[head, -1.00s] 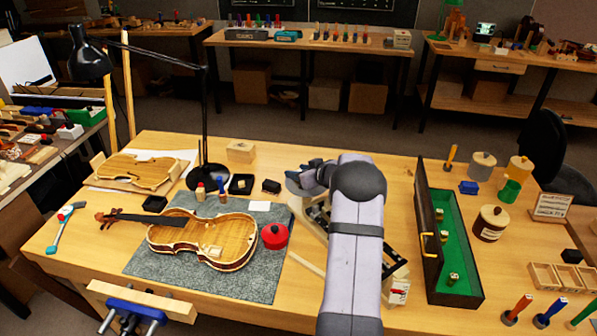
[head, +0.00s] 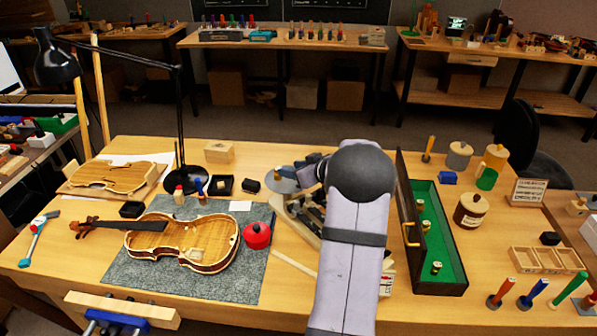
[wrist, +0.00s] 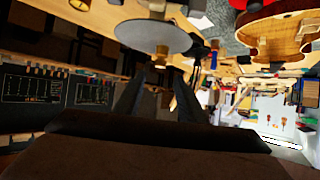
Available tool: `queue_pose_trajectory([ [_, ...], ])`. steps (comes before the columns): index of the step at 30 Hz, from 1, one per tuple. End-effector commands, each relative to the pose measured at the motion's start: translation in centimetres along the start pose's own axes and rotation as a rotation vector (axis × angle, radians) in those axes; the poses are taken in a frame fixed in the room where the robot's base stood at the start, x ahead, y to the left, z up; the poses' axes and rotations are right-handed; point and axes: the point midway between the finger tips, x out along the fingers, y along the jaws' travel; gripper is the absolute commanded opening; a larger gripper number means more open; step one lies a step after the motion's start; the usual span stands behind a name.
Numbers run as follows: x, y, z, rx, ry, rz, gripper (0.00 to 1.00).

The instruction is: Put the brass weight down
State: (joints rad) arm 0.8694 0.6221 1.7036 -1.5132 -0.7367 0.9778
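The brass weight (wrist: 162,57) stands on a round grey scale pan (wrist: 152,36), seen upside down in the wrist view. The pan also shows in the head view (head: 281,182), left of my arm. I cannot make out the weight there. My gripper (wrist: 156,78) is open, its two dark fingers apart with nothing between them. The weight is beyond the fingertips, apart from them. In the head view, my gripper (head: 308,163) is close to the pan, partly hidden behind my wrist.
A green-lined case (head: 452,236) holding several small brass pieces stands right of my arm, its dark lid raised. A violin body (head: 190,243) lies on a grey mat (head: 130,275) with a red pot (head: 257,236) beside it. A lamp (head: 182,130) stands behind the mat.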

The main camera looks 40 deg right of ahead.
Motion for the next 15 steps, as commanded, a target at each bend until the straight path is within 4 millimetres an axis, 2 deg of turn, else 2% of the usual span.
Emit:
queue_pose_trajectory([
  [6,-2.3,0.0,0.0,0.0,0.0,0.0,0.37],
  [15,-2.8,0.0,0.0,0.0,0.0,0.0,0.37],
])
